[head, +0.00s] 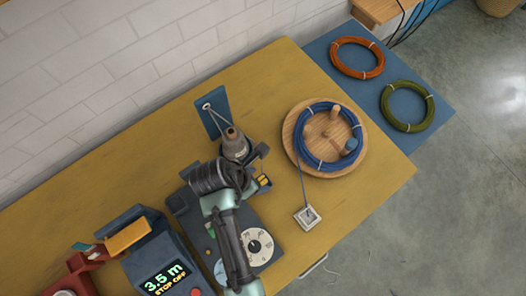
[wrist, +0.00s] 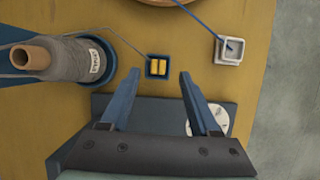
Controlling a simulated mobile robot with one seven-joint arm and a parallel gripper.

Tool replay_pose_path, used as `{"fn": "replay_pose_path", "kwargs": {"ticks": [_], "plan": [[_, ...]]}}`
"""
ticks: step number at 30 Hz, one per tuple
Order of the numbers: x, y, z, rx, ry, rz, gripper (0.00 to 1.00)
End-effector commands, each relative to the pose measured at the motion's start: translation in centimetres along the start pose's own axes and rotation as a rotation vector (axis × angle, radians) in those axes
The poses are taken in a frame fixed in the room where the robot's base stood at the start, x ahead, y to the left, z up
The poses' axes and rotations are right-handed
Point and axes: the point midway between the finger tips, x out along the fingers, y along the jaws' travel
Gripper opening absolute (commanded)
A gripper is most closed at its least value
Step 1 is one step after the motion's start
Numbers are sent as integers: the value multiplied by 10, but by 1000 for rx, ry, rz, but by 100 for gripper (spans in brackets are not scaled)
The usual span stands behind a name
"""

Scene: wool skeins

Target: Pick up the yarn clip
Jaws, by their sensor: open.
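A small yellow two-part piece (wrist: 157,66) sits in a dark blue square holder, with a thin grey thread running to it; it also shows in the head view (head: 264,181), beside my arm. It looks like the yarn clip, though I cannot be sure. A pale square piece (wrist: 229,49) with the blue yarn's end on it lies to its right, also in the head view (head: 307,217). My gripper (wrist: 160,78) is open and empty. In the wrist view its fingertips lie either side of the yellow piece, slightly below it; the height gap is unclear.
A grey yarn cone (wrist: 75,60) stands close on the left. A round wooden tray (head: 289,139) holds a blue skein on pegs. A device with a dial (head: 254,246) lies under my arm. A display box (head: 166,270) stands lower left. The table's right front is fairly clear.

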Motion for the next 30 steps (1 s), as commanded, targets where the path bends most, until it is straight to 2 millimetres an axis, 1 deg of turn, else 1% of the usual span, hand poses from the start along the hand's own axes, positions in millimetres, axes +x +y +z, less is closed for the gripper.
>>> {"fn": "replay_pose_path", "kwargs": {"ticks": [1,5,8,15,18,26,28,30], "plan": [[5,0,0,2,1,-1,62],[11,0,0,2,0,1,62],[20,1,-1,2,0,0,62],[51,2,-4,3,0,0,62],[59,2,-4,3,0,1,62],[61,2,-4,3,0,3,62],[61,2,-4,3,0,3,54],[61,2,-4,3,0,3,41]]}}
